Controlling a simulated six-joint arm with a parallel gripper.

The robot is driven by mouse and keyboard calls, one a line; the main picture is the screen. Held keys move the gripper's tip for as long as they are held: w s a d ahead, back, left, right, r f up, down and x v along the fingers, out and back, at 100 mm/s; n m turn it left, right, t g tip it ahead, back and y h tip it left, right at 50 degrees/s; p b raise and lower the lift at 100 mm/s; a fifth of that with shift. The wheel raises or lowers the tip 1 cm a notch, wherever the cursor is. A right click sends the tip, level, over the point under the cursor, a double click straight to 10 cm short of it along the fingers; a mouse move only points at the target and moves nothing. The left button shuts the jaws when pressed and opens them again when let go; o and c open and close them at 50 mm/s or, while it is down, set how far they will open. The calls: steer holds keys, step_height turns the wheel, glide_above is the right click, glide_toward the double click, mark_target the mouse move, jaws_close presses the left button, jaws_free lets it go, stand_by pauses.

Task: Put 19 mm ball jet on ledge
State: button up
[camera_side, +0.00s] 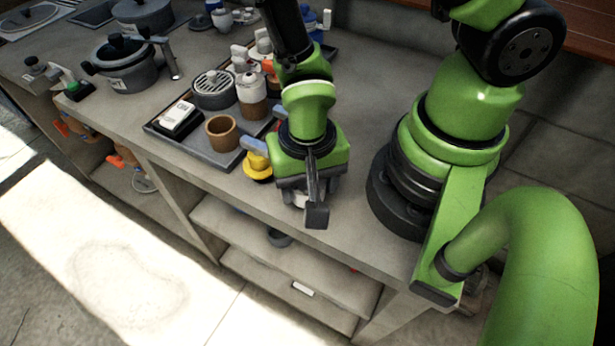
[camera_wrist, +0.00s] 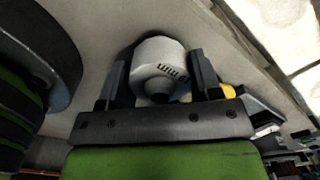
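The 19 mm ball jet (camera_wrist: 158,62) is a white, round fitting with dark "19 mm" lettering and a grey nozzle in the wrist view. In the side view, a small pale part of it (camera_side: 299,200) shows under my gripper (camera_side: 316,203), near the counter's front edge. My gripper (camera_wrist: 160,75) points down with one dark finger on each side of the jet. The frames do not show clearly whether both fingers press on it, or whether it rests on the counter. I cannot tell which surface is the ledge.
A grey tray (camera_side: 217,158) left of my gripper holds a brown cup (camera_side: 222,133), a grated drain and a switch box. A yellow-based part (camera_side: 258,166) stands close by my gripper. Pots stand farther left. Open shelves (camera_side: 290,262) lie below. A reddish-brown wooden surface (camera_side: 585,25) is at upper right.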

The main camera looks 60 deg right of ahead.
steer(key=o, duration=0.4)
steer(key=shift+r, duration=0.1)
steer(key=d+r+n+t+y, duration=0.1)
steer(key=d+r+n+t, duration=0.1)
steer(key=r, duration=1.2)
steer(key=s+d+r+n+t+y, duration=0.1)
steer(key=d+r+n+t, duration=0.2)
steer(key=r, duration=1.1)
steer(key=shift+d+r+t, duration=0.25)
steer(key=shift+d+t, duration=0.85)
steer(key=shift+d, duration=0.05)
steer(key=shift+s, duration=0.1)
